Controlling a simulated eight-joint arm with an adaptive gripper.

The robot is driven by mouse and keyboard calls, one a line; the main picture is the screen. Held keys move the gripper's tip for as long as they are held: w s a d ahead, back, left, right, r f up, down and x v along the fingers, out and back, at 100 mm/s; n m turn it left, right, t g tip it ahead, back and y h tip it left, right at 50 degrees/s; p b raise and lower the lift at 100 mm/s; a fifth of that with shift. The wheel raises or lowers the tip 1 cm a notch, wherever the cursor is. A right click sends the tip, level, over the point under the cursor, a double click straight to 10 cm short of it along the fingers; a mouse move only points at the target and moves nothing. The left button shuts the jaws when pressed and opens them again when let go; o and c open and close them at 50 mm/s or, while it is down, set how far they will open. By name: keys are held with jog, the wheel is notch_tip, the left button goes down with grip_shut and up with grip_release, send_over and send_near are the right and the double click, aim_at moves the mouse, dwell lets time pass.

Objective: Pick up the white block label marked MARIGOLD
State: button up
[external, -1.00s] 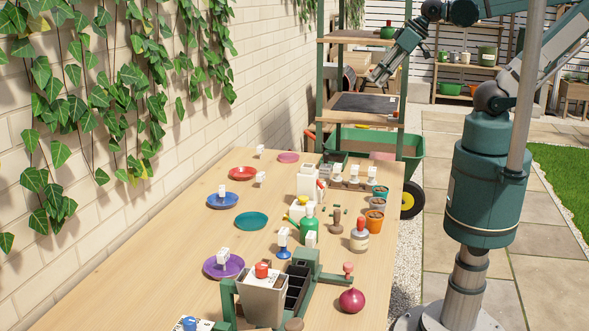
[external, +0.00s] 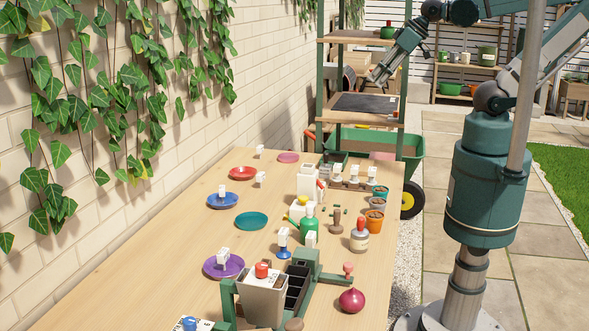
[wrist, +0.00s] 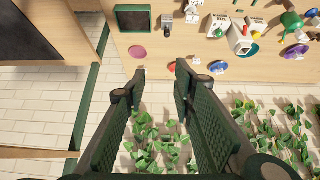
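Several small white block labels show in the external view, and their lettering is too small to read, so I cannot tell which is MARIGOLD. One stands on the far table by the wall (external: 260,149) and another just nearer (external: 261,177). Others stand on a blue saucer (external: 222,202) and a purple saucer (external: 214,269). More white labels stand in a row of holders (external: 353,185). My gripper (wrist: 161,74) is open and empty, high above the table's far end. In the wrist view a small white block (wrist: 141,68) shows near the left fingertip.
A shelf (external: 362,103) stands behind.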

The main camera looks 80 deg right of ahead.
dwell(0.4)
jog(key=m+g+h+b, duration=0.1)
jog(key=m+g+h, duration=0.45)
jog(key=m, duration=1.25)
send_over(259, 147)
jog(key=a, duration=0.3)
notch_tip(259, 147, down, 28)
jog(key=g+y, duration=0.1)
jog(key=g, duration=0.1)
jog(key=shift+d, duration=0.1)
jog(key=shift+f, duration=0.1)
jog(key=shift+x, duration=1.2)
